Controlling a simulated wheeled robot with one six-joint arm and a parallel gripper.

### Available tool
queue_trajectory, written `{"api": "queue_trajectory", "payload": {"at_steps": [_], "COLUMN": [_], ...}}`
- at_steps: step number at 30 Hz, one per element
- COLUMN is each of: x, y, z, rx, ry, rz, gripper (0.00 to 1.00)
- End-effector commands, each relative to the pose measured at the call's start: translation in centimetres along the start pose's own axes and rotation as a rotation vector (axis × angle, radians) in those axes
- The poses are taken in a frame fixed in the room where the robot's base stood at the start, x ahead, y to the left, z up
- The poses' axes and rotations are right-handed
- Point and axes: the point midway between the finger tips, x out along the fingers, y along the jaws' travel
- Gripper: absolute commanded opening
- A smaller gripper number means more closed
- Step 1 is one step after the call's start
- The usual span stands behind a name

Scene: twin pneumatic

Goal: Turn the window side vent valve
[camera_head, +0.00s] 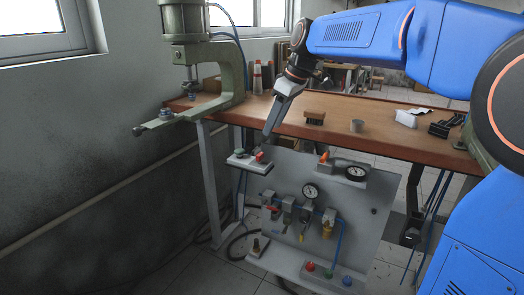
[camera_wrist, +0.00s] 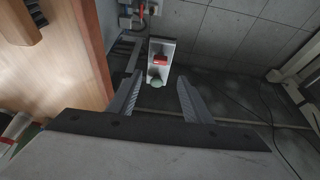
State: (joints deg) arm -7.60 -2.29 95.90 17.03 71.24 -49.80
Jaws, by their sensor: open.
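The window-side vent valve looks to be the red handle (camera_head: 259,156) on a small white box (camera_head: 240,163) at the panel's upper left, nearest the window. A green knob (camera_head: 239,153) sits left of it. In the wrist view the red handle (camera_wrist: 160,60) lies across the box, with the pale green knob (camera_wrist: 157,83) nearer me. My gripper (camera_head: 268,136) points down just above the handle. In the wrist view my gripper (camera_wrist: 159,79) is open and empty, its fingers either side of the box. The handle sits beyond the fingertips; contact is not visible.
The grey panel (camera_head: 345,212) carries gauges, fittings and another orange-handled valve (camera_head: 325,157) at upper right. The wooden bench (camera_head: 384,127) stands behind, and its edge (camera_wrist: 92,45) is close on the left in the wrist view. A green press (camera_head: 232,65) stands on the bench's left end.

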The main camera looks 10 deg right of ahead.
Motion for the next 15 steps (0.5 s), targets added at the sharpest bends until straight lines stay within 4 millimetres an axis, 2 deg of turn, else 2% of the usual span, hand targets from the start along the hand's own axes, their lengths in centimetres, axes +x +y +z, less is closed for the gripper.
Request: {"api": "queue_trajectory", "payload": {"at_steps": [3,15], "x": [2.3,8.9], "y": [-0.1,-0.1], "z": [0.0,0.1], "rx": [0.0,0.0], "ry": [-0.002,-0.002], "rz": [-0.003,-0.002], "gripper": [0.45,0.45]}}
